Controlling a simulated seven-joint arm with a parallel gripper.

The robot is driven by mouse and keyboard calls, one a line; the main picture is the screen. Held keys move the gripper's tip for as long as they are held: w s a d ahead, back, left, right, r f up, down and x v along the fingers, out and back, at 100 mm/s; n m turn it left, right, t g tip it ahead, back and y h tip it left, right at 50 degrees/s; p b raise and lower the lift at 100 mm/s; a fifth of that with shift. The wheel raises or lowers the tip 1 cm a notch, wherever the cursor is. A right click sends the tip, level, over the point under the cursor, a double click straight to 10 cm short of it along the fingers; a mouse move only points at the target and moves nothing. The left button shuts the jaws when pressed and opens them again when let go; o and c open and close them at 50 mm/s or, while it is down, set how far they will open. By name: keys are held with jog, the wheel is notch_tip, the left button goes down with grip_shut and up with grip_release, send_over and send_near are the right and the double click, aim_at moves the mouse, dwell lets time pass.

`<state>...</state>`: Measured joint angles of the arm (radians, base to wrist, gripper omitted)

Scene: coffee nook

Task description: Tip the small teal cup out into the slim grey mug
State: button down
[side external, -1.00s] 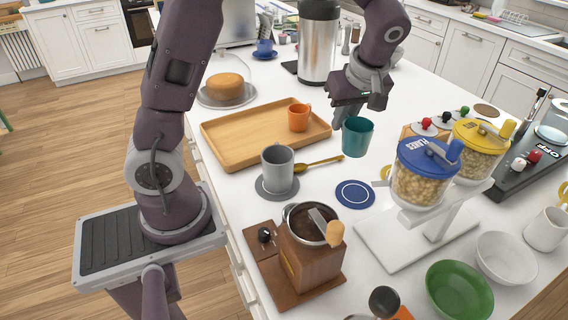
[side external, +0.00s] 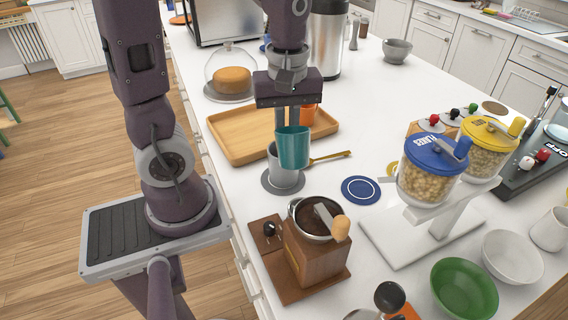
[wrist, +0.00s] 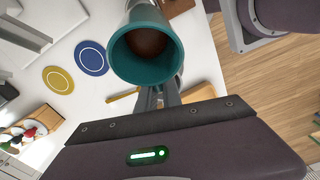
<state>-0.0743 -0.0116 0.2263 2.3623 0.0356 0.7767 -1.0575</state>
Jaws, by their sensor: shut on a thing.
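My gripper (side external: 288,120) is shut on the small teal cup (side external: 294,148) and holds it in the air. In the side view the cup looks about upright and hides part of the slim grey mug (side external: 273,169), which stands on a round grey coaster (side external: 284,187). In the wrist view the teal cup (wrist: 124,50) is seen from above, with something brown inside it. I cannot tell the exact height gap between cup and mug.
A wooden tray (side external: 228,146) with an orange mug (side external: 309,115) is behind. A gold spoon (side external: 331,157) lies right of the mug. A coffee grinder (side external: 316,245) stands in front, and a blue coaster (side external: 361,190) lies to the right, with dispensers beyond.

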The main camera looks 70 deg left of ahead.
jog(key=shift+w+a, duration=0.2)
jog(key=shift+a, duration=0.7)
jog(key=shift+w+a, duration=0.2)
jog(key=shift+a, duration=0.7)
jog(key=shift+a+h, duration=0.25)
jog(key=shift+h, duration=0.15)
jog(key=shift+a+f, duration=0.1)
jog(key=shift+d, duration=0.35)
jog(key=shift+a+h, duration=0.15)
jog(key=shift+h, duration=0.35)
